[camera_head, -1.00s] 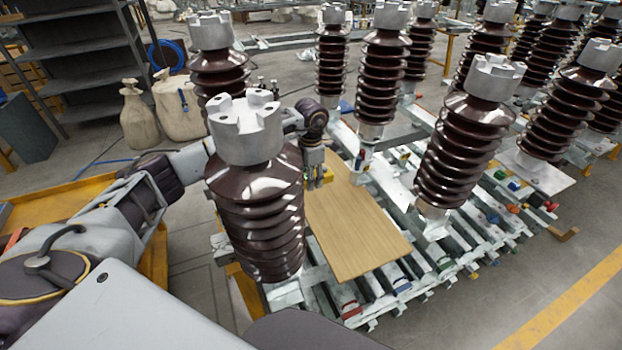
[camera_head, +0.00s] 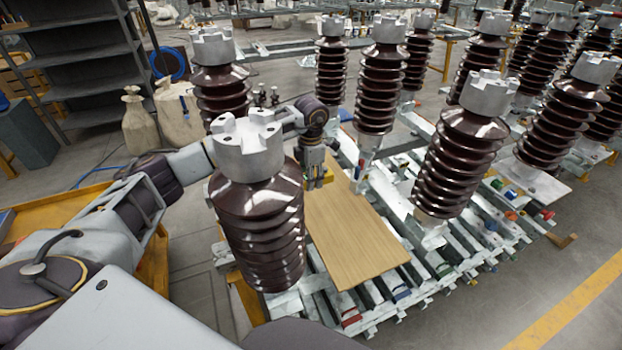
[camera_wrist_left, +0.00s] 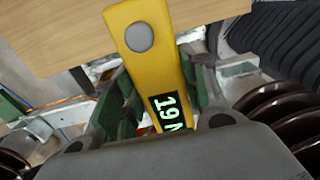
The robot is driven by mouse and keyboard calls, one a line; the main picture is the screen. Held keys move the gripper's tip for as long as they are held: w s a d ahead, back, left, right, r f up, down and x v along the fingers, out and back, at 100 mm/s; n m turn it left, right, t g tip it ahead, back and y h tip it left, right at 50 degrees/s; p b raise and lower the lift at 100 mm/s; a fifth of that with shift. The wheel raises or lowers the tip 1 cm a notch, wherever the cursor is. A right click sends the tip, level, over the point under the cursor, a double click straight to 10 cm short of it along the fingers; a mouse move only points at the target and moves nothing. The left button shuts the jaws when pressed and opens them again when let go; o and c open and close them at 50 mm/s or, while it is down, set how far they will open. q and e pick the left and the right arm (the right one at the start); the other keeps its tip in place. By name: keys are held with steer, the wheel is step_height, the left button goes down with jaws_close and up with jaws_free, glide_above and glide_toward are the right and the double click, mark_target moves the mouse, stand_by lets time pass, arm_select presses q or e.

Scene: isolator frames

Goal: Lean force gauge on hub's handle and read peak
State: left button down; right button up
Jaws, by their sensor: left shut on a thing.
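My left gripper (camera_head: 318,182) hangs over the wooden board (camera_head: 350,235), behind the nearest brown insulator, and is shut on the yellow force gauge. In the head view only a small yellow part of the gauge (camera_head: 327,177) shows beside the fingers. In the left wrist view the gauge (camera_wrist_left: 150,62) points away over the board, with a round grey spot near its far end. Its dark display (camera_wrist_left: 168,110) shows green digits that look like 19, then a partly hidden letter. I cannot make out the hub's handle or any contact with it. My right gripper is out of view.
More insulators (camera_head: 460,160) stand right and behind on metal rails. A grey shelf (camera_head: 85,65) and pale sacks (camera_head: 175,115) are at the back left. Open floor lies at the lower right.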

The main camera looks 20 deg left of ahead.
arm_select(q)
steer(key=shift+r+p, duration=0.3)
steer(key=shift+r, duration=0.4)
steer(key=shift+r+p, duration=0.7)
steer(key=shift+r, duration=0.65)
steer(key=shift+r+p, duration=0.3)
steer(key=shift+r, duration=0.35)
